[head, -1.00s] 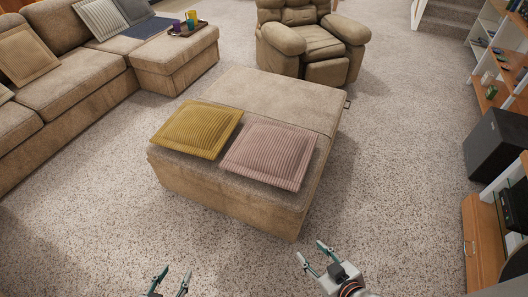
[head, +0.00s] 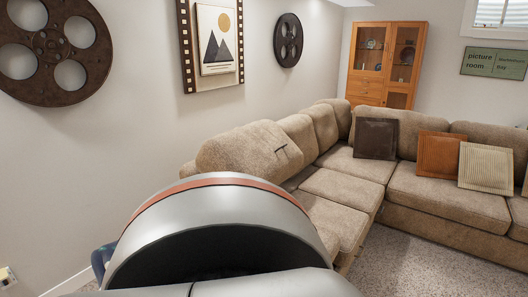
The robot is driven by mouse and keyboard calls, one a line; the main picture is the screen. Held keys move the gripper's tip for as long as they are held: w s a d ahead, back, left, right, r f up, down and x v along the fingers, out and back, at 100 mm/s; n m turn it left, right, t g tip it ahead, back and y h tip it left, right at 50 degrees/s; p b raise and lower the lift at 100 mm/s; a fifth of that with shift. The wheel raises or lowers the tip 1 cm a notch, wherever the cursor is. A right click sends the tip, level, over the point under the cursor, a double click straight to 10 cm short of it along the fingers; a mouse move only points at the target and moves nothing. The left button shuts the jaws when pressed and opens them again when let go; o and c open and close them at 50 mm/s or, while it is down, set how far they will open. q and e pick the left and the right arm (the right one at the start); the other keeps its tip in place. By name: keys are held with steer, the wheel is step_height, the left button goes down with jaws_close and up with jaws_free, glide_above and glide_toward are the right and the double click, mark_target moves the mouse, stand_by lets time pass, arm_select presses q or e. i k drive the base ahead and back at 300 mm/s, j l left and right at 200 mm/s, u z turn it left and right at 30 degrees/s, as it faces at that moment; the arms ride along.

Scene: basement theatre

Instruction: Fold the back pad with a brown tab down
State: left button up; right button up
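The nearest back pad (head: 240,148) of the beige sofa stands up at the left end of the sofa, by the wall. A small dark tab (head: 281,150) shows at its right side; I cannot tell if it is brown. More beige back pads (head: 301,136) stand behind it along the same wall. The seat below the nearest pad is partly hidden by a large grey link of my own arm. Neither gripper is in view.
The sofa turns a corner to the right, with a dark brown cushion (head: 376,138), an orange cushion (head: 438,153) and a striped cushion (head: 486,167) on it. Carpet (head: 420,262) is clear at lower right. A wooden cabinet (head: 386,62) stands behind.

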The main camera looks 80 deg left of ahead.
mark_target(261, 148)
steer(key=u, duration=2.55)
steer(key=i+l+u, duration=0.1)
steer(key=i+l, duration=0.6)
steer(key=l, duration=0.2)
steer(key=i+l+u, duration=0.15)
steer(key=i+l, duration=0.2)
steer(key=l, duration=0.1)
